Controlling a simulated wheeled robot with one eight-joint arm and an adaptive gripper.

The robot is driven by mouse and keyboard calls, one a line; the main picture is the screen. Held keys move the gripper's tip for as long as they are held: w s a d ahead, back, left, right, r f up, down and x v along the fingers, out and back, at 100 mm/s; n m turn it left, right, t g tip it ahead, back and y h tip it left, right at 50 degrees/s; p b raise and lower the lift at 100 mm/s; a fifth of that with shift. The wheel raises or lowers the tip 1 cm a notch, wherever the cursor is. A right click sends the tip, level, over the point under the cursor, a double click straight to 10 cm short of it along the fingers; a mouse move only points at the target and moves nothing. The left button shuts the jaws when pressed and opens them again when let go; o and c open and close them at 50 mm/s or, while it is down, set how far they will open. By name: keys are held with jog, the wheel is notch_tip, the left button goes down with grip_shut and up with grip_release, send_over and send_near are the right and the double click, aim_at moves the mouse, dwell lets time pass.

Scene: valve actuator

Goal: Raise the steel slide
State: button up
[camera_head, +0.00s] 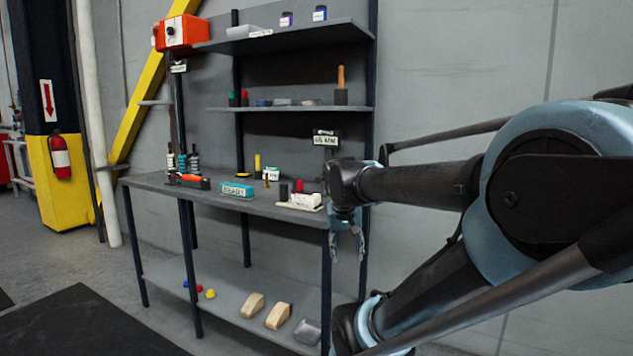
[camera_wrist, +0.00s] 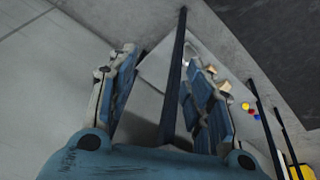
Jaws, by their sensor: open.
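A grey, metallic-looking block (camera_head: 307,331) lies at the right end of the bottom shelf (camera_head: 228,290). It is the only steel-coloured piece I see there, but I cannot tell for sure that it is the steel slide. My gripper (camera_head: 347,252) hangs fingers down by the right front post of the rack, above the bottom shelf's level and apart from the block. In the wrist view my gripper (camera_wrist: 162,62) is open with nothing held. A dark post passes between the fingers in that picture. The right finger partly covers the shelf there.
Two wooden wedges (camera_head: 264,312) lie left of the block, with small coloured balls (camera_head: 210,293) farther left. The middle shelf (camera_head: 225,206) holds a teal box (camera_head: 237,190) and a white item (camera_head: 301,201). Dark posts border the rack. Floor in front is clear.

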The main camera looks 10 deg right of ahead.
jog(key=w+a+r+m+t+h, duration=0.2)
jog(key=w+r+m, duration=0.1)
jog(key=w+r, duration=1.1)
jog(key=m+t+h, duration=0.2)
send_near(317, 178)
jog(key=x, duration=0.9)
jog(key=shift+w+d+f, duration=0.15)
jog(key=shift+w+d, duration=0.05)
jog(key=shift+d, duration=0.05)
grip_shut()
